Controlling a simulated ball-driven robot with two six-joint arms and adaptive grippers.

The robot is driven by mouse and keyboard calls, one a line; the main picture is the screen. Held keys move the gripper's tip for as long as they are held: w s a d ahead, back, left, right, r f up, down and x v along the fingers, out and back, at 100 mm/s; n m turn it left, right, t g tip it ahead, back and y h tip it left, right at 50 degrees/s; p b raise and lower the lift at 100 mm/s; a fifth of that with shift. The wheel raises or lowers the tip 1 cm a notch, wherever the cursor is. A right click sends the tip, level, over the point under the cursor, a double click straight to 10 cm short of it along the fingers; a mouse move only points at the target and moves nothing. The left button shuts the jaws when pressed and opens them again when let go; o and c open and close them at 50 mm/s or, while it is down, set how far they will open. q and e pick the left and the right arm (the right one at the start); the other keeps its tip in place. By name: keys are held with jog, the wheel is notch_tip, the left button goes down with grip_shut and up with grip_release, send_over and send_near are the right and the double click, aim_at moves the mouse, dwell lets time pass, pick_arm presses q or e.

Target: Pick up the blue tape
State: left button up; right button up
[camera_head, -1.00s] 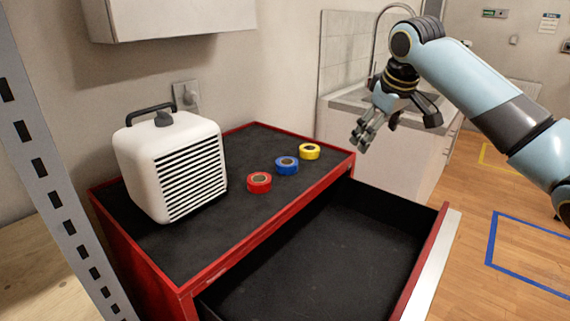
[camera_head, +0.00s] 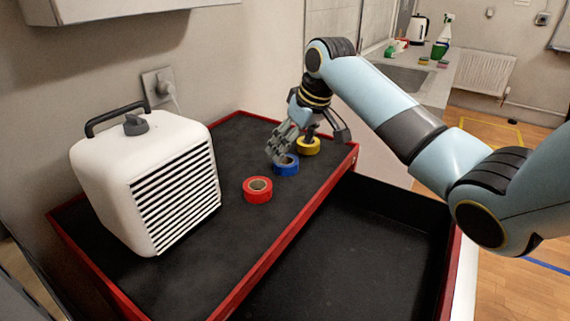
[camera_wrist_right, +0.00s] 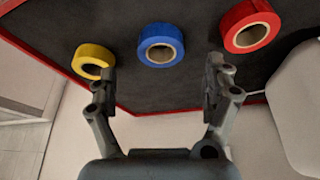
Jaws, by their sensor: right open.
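The blue tape (camera_head: 286,168) is a roll lying flat on the black top of the red cabinet, between the red tape (camera_head: 258,189) and the yellow tape (camera_head: 308,146). My right gripper (camera_head: 304,148) is above the cabinet top close to the blue and yellow rolls, and its fingers partly cover both in the head view. In the right wrist view my right gripper (camera_wrist_right: 162,85) is open and empty, and the blue tape (camera_wrist_right: 160,45) shows beyond the gap between its fingertips. One finger overlaps the edge of the yellow tape (camera_wrist_right: 92,60). My left gripper is out of view.
A white heater (camera_head: 145,180) with a dark handle stands on the cabinet top at left. An open, empty black drawer (camera_head: 345,255) juts out in front. A counter with a sink (camera_head: 405,78) stands behind at right.

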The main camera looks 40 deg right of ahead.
jog(key=shift+w+a+f, duration=0.1)
jog(key=shift+w+f, duration=0.2)
jog(key=shift+f, duration=0.05)
jog(key=x, duration=0.4)
jog(key=shift+w+f, duration=0.25)
jog(key=shift+c, duration=2.3)
jog(key=c, duration=0.6)
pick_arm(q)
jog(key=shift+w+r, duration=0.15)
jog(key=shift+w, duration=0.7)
pick_arm(e)
jog(key=shift+c, duration=0.2)
jog(key=shift+r, duration=0.1)
